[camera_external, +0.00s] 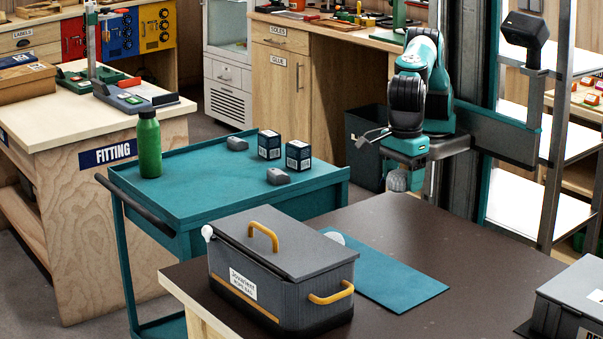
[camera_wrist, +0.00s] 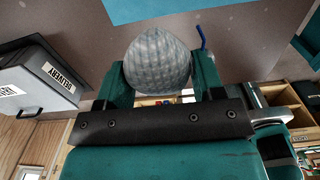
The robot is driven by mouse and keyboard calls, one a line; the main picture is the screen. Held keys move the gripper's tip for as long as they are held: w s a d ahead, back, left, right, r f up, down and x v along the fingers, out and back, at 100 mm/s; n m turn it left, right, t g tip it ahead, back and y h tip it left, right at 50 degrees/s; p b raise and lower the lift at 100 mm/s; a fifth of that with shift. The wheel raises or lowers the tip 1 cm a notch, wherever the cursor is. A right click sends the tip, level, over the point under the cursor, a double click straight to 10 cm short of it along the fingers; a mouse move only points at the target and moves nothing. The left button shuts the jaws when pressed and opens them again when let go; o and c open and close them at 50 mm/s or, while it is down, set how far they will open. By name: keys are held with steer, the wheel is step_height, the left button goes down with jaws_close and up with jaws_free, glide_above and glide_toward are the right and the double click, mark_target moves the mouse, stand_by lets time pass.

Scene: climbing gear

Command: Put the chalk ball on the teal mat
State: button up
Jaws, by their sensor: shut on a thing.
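The chalk ball, grey-white with a mesh-like surface, is held between the teal fingers of my gripper (camera_external: 402,170). It shows large in the wrist view (camera_wrist: 157,65) and as a small pale lump (camera_external: 398,181) in the external view. My gripper is shut on it, near the far edge of the dark tabletop; its exact height is hard to tell. The teal mat (camera_external: 395,278) lies flat on the tabletop, nearer the external camera than my gripper. The mat's left part is hidden by a grey box. The mat's edge also shows at the top of the wrist view (camera_wrist: 185,8).
A grey lidded box (camera_external: 285,275) with yellow handles stands at the mat's left. A small white rounded thing (camera_external: 335,238) peeks out behind it. A grey delivery box (camera_external: 572,300) is at right. A teal trolley (camera_external: 215,190) holds a green bottle (camera_external: 149,145) and small boxes.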

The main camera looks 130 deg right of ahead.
mark_target(399, 274)
steer(key=f, duration=2)
steer(key=shift+s+a, duration=0.15)
steer(key=shift+a, duration=0.05)
steer(key=shift+f, duration=0.1)
steer(key=o, duration=0.9)
